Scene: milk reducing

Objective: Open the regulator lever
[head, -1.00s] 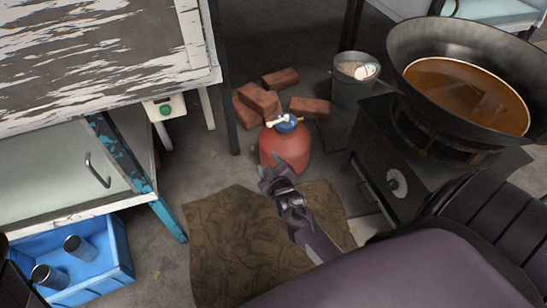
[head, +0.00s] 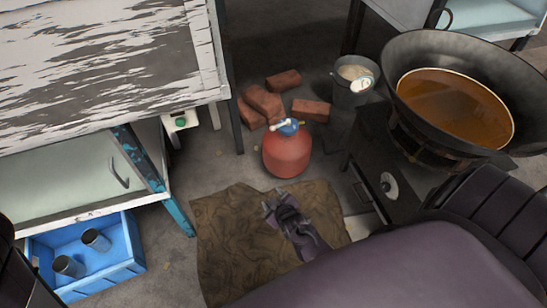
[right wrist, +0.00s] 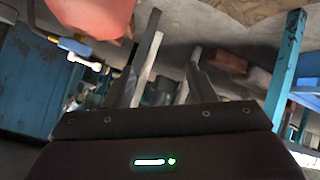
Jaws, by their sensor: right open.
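The red gas cylinder (head: 287,154) stands upright on the floor beyond the brown mat. On its top is a blue regulator (head: 291,129) with a white lever (head: 279,125) lying across it toward the left. In the right wrist view the cylinder (right wrist: 95,14) appears upside down at the top left, with the blue and white regulator (right wrist: 72,46) beside the fingers. My right gripper (head: 274,204) is open and empty above the mat, on the near side of the cylinder and apart from it. My left gripper is not in view.
Bricks (head: 263,101) lie behind the cylinder, with a bucket (head: 354,88) to the back right. A stove with a large wok (head: 480,60) stands at right. A worn table (head: 100,70) and blue crate (head: 125,262) are at left. The mat (head: 225,245) is clear.

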